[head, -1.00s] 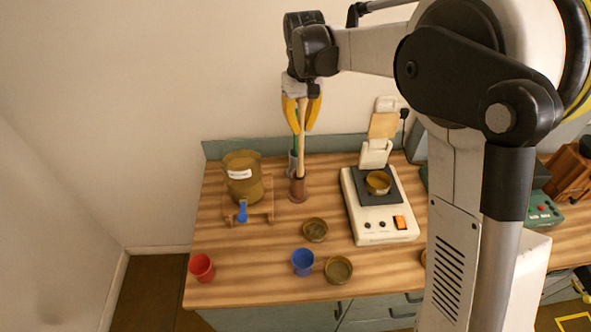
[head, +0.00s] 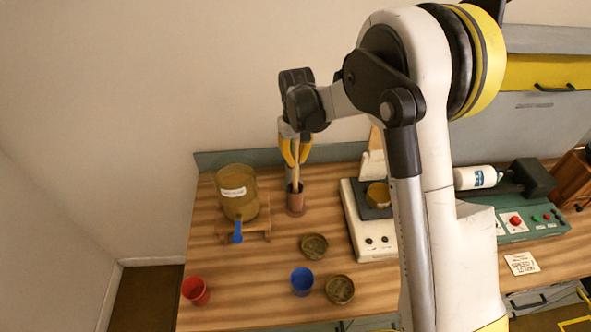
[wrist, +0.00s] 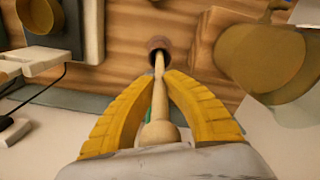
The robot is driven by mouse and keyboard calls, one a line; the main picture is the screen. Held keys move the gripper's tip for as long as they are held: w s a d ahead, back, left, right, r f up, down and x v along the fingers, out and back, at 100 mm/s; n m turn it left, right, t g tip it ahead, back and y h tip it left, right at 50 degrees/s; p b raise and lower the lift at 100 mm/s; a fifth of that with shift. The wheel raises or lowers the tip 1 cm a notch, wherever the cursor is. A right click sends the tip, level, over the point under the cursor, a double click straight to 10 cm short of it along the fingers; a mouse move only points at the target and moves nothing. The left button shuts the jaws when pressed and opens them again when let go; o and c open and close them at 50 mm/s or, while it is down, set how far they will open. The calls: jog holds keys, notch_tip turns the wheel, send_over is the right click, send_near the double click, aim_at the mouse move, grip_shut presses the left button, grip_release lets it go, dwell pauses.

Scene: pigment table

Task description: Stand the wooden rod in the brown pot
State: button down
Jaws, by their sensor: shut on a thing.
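My gripper (head: 295,164) points down with its yellow fingers shut on the wooden rod (head: 296,177). The rod hangs roughly upright below the fingers. The brown pot (head: 296,205) stands on the table directly under it. In the head view the rod's lower end meets the pot's mouth and seems to be inside it; how deep is hidden. In the wrist view the rod (wrist: 160,131) runs between the fingers toward the pot (wrist: 158,42), its tip overlapping the pot's opening.
A brown dispenser (head: 237,197) with a blue tap stands left of the pot. A white scale (head: 378,245) is to the right. A red cup (head: 195,290), blue cup (head: 302,281) and two shallow bowls (head: 314,246) are in front.

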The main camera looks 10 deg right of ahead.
aim_at(296, 140)
jog(key=shift+f, duration=2.4)
jog(key=c, duration=1.6)
grip_release()
jog(key=shift+b, duration=0.3)
jog(key=shift+o, duration=0.2)
notch_tip(296, 140, up, 12)
jog(key=shift+s+r+p, duration=0.15)
jog(key=shift+r+p, duration=0.1)
jog(key=shift+p, duration=0.2)
jog(key=s+d+r+m+t, duration=0.1)
jog(key=s+d+r+t, duration=0.1)
jog(key=s+d+r, duration=0.5)
jog(key=s+d+r+m+t, duration=0.1)
jog(key=s+d+t, duration=0.1)
jog(key=s, duration=0.7)
jog(key=s+d+r+m+t, duration=0.2)
jog(key=s+d+t, duration=0.1)
jog(key=s, duration=0.7)
jog(key=shift+s+d+r, duration=0.15)
jog(key=shift+d, duration=0.2)
